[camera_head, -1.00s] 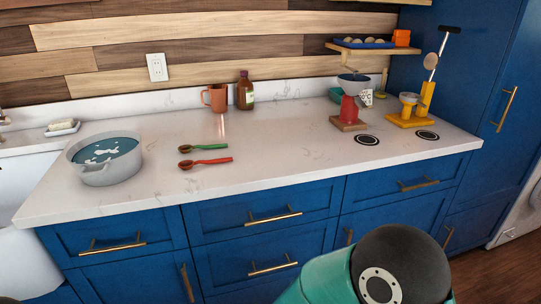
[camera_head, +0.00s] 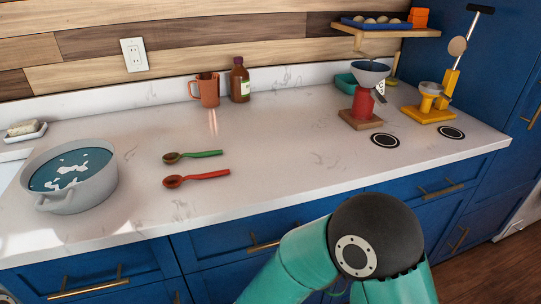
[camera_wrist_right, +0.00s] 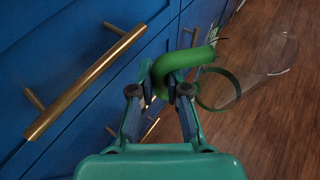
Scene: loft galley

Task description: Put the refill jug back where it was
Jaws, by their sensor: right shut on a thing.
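A clear jug (camera_wrist_right: 262,75) with a green handle (camera_wrist_right: 183,62) shows in the right wrist view. My right gripper (camera_wrist_right: 162,88) is shut on the green handle. The jug's body is see-through and hangs to the right of the fingers, over the wood floor and beside the blue drawer fronts. In the head view my right arm covers part of the drawers, and its gripper and the jug are hidden. My left gripper is out of view.
On the counter (camera_head: 280,165) are a grey pot of water (camera_head: 95,190), two spoons (camera_head: 196,175), a copper mug (camera_head: 207,90), a brown bottle (camera_head: 239,82), a red grinder (camera_head: 364,104), a yellow stand (camera_head: 436,106) and two dark discs (camera_head: 385,140). The front middle is clear. A brass handle (camera_wrist_right: 85,85) is close.

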